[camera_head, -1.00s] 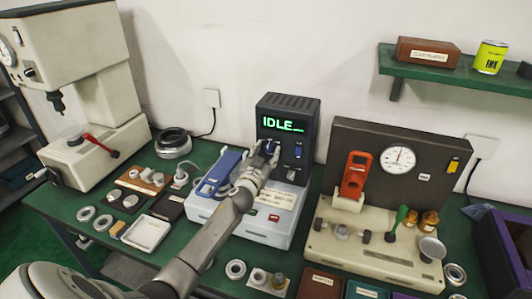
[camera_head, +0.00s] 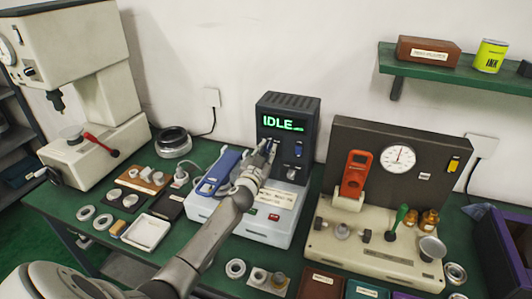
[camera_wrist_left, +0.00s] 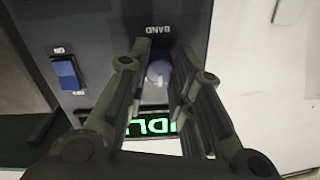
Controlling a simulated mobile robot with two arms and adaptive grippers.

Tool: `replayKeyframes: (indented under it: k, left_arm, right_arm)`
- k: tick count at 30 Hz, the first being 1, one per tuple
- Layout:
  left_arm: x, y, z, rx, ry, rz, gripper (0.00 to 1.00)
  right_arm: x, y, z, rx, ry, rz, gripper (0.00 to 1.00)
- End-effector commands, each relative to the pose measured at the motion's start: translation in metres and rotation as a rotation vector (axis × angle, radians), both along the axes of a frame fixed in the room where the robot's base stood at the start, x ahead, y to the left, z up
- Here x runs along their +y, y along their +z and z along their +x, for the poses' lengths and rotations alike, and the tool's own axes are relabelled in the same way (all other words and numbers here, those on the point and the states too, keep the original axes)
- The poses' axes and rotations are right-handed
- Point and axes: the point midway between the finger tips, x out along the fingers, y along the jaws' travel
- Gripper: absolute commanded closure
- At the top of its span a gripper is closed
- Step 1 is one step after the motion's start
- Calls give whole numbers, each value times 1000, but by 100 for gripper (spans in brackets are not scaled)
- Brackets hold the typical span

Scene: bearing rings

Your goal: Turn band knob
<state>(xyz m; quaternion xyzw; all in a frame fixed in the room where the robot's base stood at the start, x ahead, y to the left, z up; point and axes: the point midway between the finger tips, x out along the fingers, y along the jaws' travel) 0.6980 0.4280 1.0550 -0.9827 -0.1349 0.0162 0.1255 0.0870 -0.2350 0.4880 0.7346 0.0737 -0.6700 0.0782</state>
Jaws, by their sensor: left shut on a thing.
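The dark control unit (camera_head: 300,112) stands on the bench with a green screen (camera_head: 284,123) that reads IDLE. The band knob (camera_wrist_left: 158,72) is a small round blue-grey knob under the BAND label (camera_wrist_left: 158,30) in the left wrist view. My left gripper (camera_head: 269,147) is at the unit's front panel, below the screen. In the left wrist view its two fingers stand on either side of the knob, shut on it. The fingers cover part of the panel and screen. My right gripper is not in view.
A blue rocker switch (camera_wrist_left: 67,73) sits beside the knob on the panel. A blue-handled tool (camera_head: 216,174) lies left of the gripper on the pale base (camera_head: 270,236). A gauge fixture (camera_head: 372,245) with an orange clamp (camera_head: 356,174) stands to the right.

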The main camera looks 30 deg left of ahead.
Motion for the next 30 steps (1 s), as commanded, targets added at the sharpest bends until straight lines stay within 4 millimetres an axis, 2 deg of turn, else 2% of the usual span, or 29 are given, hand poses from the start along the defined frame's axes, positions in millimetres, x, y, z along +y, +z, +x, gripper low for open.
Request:
replayKeyframes:
  k: [21,30]
  left_arm:
    - [0,-2,0,135,-1,559,100]
    - [0,-2,0,176,-1,732,100]
  right_arm:
    - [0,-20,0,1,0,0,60]
    - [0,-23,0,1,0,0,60]
